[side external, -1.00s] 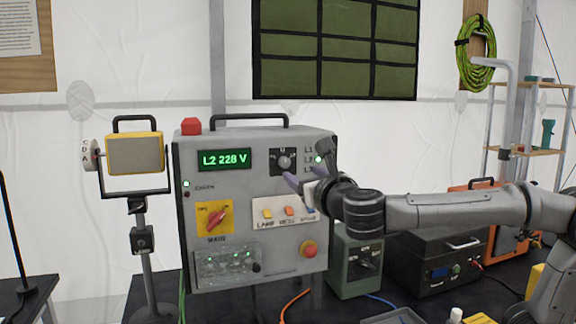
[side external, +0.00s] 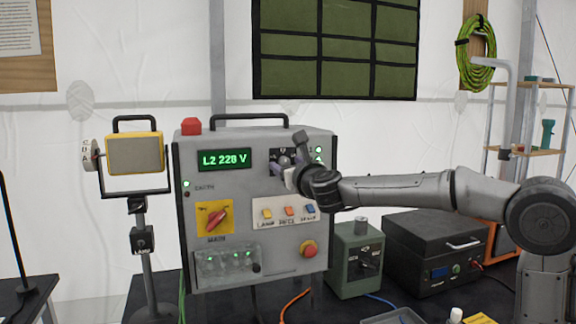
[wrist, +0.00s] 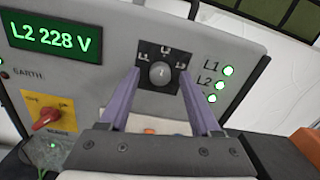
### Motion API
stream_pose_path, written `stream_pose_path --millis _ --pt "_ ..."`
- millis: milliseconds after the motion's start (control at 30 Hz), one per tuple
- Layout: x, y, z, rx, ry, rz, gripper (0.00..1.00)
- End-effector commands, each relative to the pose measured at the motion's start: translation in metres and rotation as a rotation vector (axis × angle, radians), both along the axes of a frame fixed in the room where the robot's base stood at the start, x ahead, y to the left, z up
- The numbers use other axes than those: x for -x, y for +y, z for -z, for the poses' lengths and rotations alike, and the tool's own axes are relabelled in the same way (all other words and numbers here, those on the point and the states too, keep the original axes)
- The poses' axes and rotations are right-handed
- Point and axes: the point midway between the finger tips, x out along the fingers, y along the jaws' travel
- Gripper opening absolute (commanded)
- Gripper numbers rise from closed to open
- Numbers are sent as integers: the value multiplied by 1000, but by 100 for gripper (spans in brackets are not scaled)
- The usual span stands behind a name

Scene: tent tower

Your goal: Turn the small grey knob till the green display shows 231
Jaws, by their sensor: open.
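The green display (side external: 223,159) on the grey panel box reads L2 228 V; it also shows in the wrist view (wrist: 50,35). The small grey knob (wrist: 161,74) sits on a black plate marked L1, L2 and L3, right of the display. My gripper (wrist: 160,78) is open, with one purple finger on each side of the knob in the wrist view. I cannot tell whether the fingers touch it. In the side view my gripper (side external: 285,165) is in front of the knob and mostly hides it.
On the panel (side external: 183,250) are a red switch on a yellow plate (side external: 215,218), several coloured rocker switches and a red round button (side external: 308,249). Green lamps (wrist: 220,85) lie right of the knob. A yellow-framed lamp (side external: 135,155) stands at left, a green box (side external: 352,262) at right.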

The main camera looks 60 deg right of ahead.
Motion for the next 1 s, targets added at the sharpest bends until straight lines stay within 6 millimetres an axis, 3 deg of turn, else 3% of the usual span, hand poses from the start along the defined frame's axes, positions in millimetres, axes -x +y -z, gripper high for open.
stream_pose_path --millis 267,633,1000 --pt "-1 -1 0 1 -1 0 64" --pt "-1 -1 0 1 -1 0 0" --pt "-1 -1 0 17 16 0 0"
